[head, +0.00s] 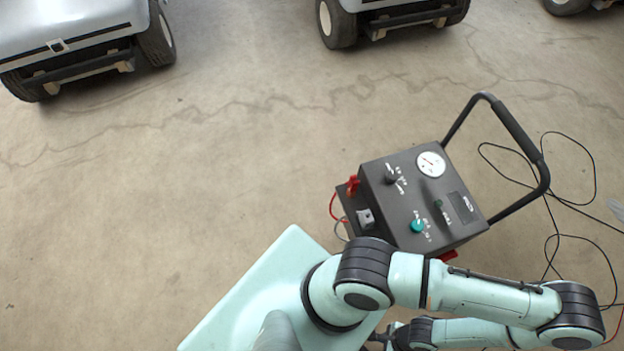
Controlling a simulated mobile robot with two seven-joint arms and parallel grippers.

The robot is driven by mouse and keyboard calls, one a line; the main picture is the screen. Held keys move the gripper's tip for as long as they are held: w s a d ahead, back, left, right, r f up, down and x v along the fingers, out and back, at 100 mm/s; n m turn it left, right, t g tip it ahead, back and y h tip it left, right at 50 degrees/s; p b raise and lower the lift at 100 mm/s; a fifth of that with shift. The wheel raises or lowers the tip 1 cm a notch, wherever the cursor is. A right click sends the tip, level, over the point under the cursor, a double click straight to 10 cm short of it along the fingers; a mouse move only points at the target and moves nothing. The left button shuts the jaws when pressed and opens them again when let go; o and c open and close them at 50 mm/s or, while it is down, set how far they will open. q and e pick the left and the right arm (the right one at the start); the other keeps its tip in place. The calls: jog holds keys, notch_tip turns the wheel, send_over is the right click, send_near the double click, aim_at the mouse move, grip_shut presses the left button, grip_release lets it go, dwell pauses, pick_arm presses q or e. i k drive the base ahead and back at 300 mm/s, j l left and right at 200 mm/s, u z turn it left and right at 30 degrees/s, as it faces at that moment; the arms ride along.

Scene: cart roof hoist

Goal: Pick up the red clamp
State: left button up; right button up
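A red clamp (353,185) sits at the left side of the dark grey charger unit (407,165), near its upper left corner. A red cable loops down beside it. Another small red part (447,255) shows at the unit's lower edge, partly hidden by my arm; I cannot tell whether it is a clamp too. A grey clamp-like piece (366,218) is on the unit's left side. My arm folds at the lower right, its wrist near the bottom edge, and I make out no gripper fingers. My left gripper is not seen.
The charger has a black push handle (517,130) at its right. Black cables (575,203) lie looped on the floor at the right. Several carts stand along the top, one at the upper left (70,25). The concrete floor (200,170) left of the charger is clear.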

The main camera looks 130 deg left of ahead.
aim_at(352, 187)
jog(key=k+u, duration=0.15)
jog(key=u, duration=3.3)
jog(key=j, duration=0.45)
jog(key=k+u, duration=0.05)
